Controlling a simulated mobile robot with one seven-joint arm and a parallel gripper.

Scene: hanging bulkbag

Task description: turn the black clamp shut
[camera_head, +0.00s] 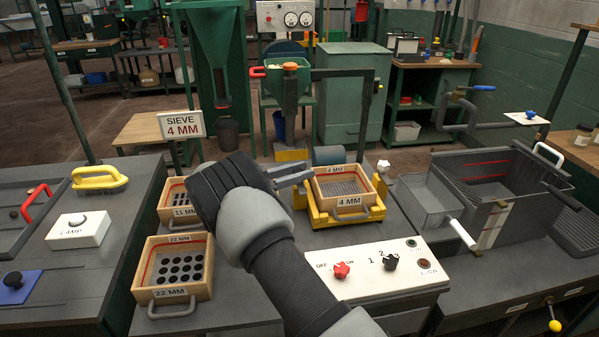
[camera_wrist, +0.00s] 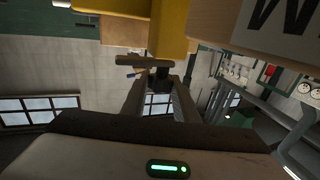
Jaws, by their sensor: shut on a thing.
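The black clamp (camera_wrist: 143,62) shows in the wrist view as a dark bar with a dark block under it, below a yellow part. My gripper (camera_wrist: 160,86) is shut on the dark block between its two fingers. In the head view my gripper (camera_head: 301,176) reaches to the left side of the wooden 4 MM sieve (camera_head: 343,173), which sits in a yellow frame (camera_head: 322,217). The clamp cannot be made out in the head view, where my gripper and hand cover that side. How far the clamp is turned cannot be told.
Wooden 11 MM (camera_head: 181,221) and 22 MM (camera_head: 174,293) sieves stand left of my arm. A white control panel (camera_head: 378,270) with red and black knobs lies in front. A green hopper stand (camera_head: 290,92) rises behind the sieve. A metal bin (camera_head: 485,180) is at right.

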